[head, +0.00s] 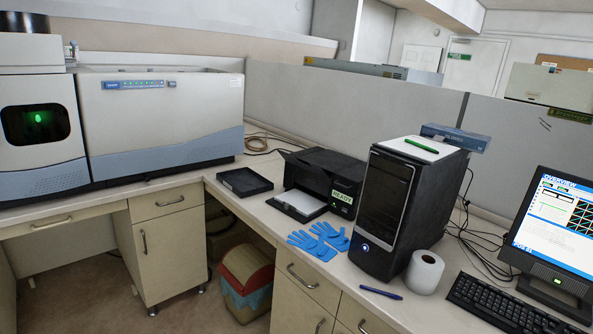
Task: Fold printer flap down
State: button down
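The black printer (337,164) stands on the worktop in the middle of the head view, with a green "READY" label on its front right. A tray with a white sheet (301,204) extends from its front, low over the worktop. A dark edge (290,157) sticks out at its upper left; I cannot tell whether this is the flap or how far it is raised. The computer tower to the right hides part of the printer's right side. My gripper is not in the picture.
A black computer tower (385,213) stands close right of the printer. Blue gloves (318,240) lie in front, and a black open tray (245,181) lies to the left. A paper roll (424,272), pen (381,292), keyboard (510,304) and monitor (555,235) are at the right.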

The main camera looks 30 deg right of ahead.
aim_at(290, 158)
jog(key=z, duration=0.2)
jog(key=i, duration=1.4)
jog(key=z, duration=0.45)
jog(key=i, duration=1.55)
jog(key=z, duration=0.25)
